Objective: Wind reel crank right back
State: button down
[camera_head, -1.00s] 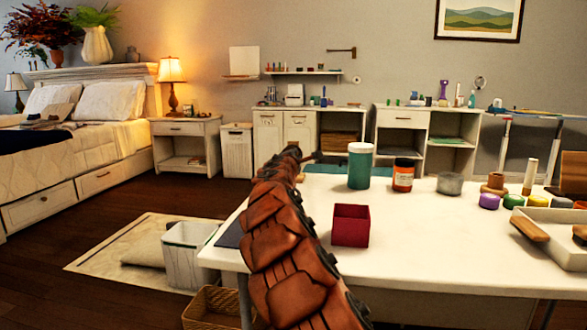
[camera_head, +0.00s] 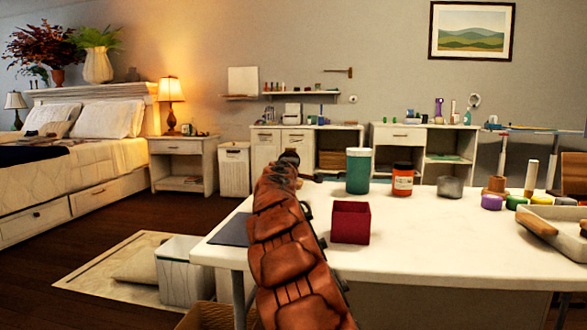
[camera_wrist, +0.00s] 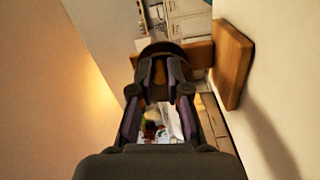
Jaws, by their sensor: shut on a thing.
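In the wrist view, a wooden bar (camera_wrist: 198,53) reaches left from a wooden plate (camera_wrist: 234,65), next to a pale wall. It looks like the reel crank. The two dark fingers of my gripper (camera_wrist: 163,72) are closed around a dark round piece (camera_wrist: 162,48) at the bar's left end, and they hide part of it. In the head view my arm reaches forward past the table's left side, and its far end (camera_head: 289,157) is small and dark. The crank cannot be made out clearly there.
The white table (camera_head: 440,250) carries a red box (camera_head: 350,222), a green-blue jar (camera_head: 359,171), an orange jar (camera_head: 402,180) and a tray (camera_head: 555,232). A white bin (camera_head: 183,270) stands on the floor at left. Dark floor is clear by the bed (camera_head: 100,155).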

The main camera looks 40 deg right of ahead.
jog(key=shift+d, duration=0.1)
jog(key=c, duration=1.2)
grip_release()
jog(key=shift+o, duration=0.2)
jog(key=shift+a, duration=0.2)
